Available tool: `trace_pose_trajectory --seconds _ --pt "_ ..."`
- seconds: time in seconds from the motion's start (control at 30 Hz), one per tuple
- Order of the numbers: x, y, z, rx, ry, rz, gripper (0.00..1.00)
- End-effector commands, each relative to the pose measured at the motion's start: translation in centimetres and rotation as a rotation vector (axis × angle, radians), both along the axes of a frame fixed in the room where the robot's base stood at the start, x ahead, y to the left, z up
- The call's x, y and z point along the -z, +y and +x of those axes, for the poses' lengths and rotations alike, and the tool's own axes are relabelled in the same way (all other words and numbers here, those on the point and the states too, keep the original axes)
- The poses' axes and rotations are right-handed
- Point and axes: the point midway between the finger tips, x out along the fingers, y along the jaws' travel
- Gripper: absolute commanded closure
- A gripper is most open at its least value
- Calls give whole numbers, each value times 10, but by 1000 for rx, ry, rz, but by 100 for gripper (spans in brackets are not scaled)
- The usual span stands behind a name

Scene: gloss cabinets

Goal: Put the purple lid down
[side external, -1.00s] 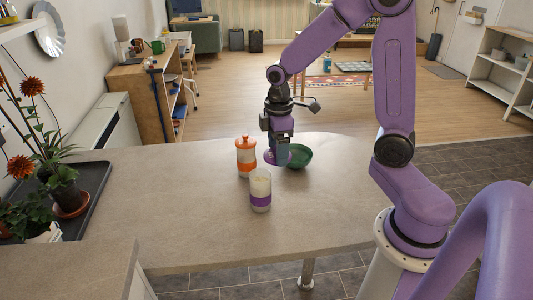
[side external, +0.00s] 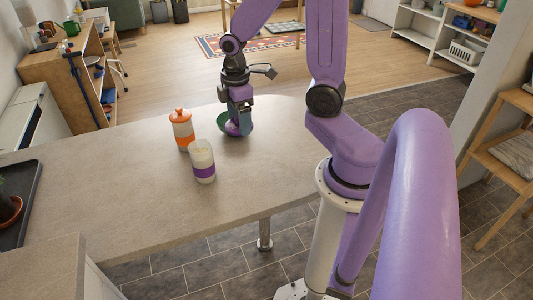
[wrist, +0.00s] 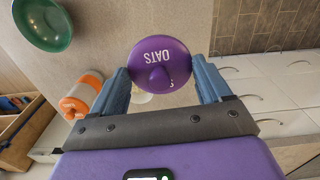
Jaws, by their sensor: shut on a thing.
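The purple lid, lettered OATS and with a round knob, sits between the blue fingers of my gripper in the wrist view, lid (wrist: 176,52) and gripper (wrist: 162,78). In the side view my gripper (side external: 239,125) points down with the lid (side external: 233,129) at its tips, in front of the green bowl. I cannot tell whether the lid touches the counter. An open white jar with a purple band (side external: 203,170) stands nearer the camera, to the left. In the wrist view the lid hides most of a pale round shape (wrist: 141,98).
A lidded orange and white canister (side external: 183,132) stands behind the jar. The green bowl (side external: 224,119) is partly hidden by my gripper; it also shows in the wrist view (wrist: 42,22). The grey counter (side external: 120,185) is clear in front and to the left.

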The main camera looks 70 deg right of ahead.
Motion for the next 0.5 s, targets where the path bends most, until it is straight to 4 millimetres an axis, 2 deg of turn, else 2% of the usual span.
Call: trace_pose_trajectory --seconds 0.03,0.23,0.5 --pt "13 -13 -1 15 11 -1 51" --pt "57 -57 -4 37 11 1 51" --pt "107 -106 -28 59 9 4 51"
